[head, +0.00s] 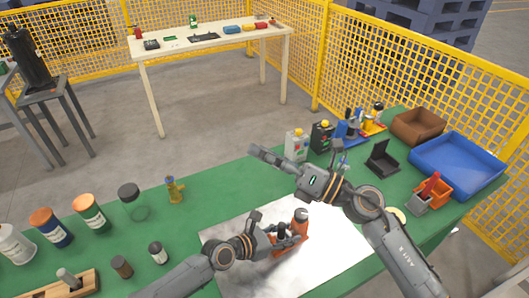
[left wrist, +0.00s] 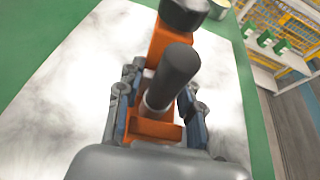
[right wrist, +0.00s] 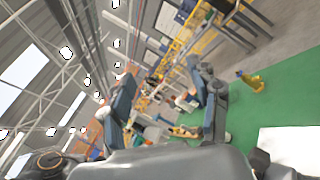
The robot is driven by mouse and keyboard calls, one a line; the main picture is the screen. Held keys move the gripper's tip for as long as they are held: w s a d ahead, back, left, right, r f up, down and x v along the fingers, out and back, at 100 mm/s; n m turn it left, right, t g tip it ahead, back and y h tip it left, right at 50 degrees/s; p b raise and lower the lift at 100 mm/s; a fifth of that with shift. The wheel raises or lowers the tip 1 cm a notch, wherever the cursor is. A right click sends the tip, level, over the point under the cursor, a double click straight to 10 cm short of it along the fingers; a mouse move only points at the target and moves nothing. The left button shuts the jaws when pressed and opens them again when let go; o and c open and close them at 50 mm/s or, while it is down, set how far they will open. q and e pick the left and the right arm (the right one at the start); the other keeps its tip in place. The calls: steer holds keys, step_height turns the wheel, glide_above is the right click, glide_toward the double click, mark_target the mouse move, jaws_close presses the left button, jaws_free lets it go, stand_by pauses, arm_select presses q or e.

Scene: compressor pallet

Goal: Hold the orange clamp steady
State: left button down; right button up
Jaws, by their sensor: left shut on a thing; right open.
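The orange clamp (head: 302,228) stands on a white sheet (head: 335,255) on the green table. It has an orange body and dark knobs. My left gripper (head: 284,240) is around its lower part and shut on it. In the left wrist view the clamp's orange body (left wrist: 155,128) lies between the fingers (left wrist: 158,112), with a dark handle rising in front of the camera. The fingers and arm hide part of the clamp in the head view. My right gripper (head: 297,152) is open and empty above the table, beyond the clamp. Its spread fingers (right wrist: 165,85) show in the right wrist view.
Several jars and bottles stand at the left on the green table (head: 225,180), near a wooden block (head: 75,286). Yellow mesh fencing lies behind.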

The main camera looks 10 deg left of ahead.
stand_by(0.3)
steer(key=n+g+h, duration=0.6)
steer(key=n+h, duration=0.6)
steer(key=h, duration=0.3)
glide_toward(302, 213)
steer(key=x, duration=0.8)
steer(key=shift+w+a+f, duration=0.1)
steer(key=shift+f, duration=0.15)
steer(key=shift+c, duration=0.5)
steer(key=c, duration=1.1)
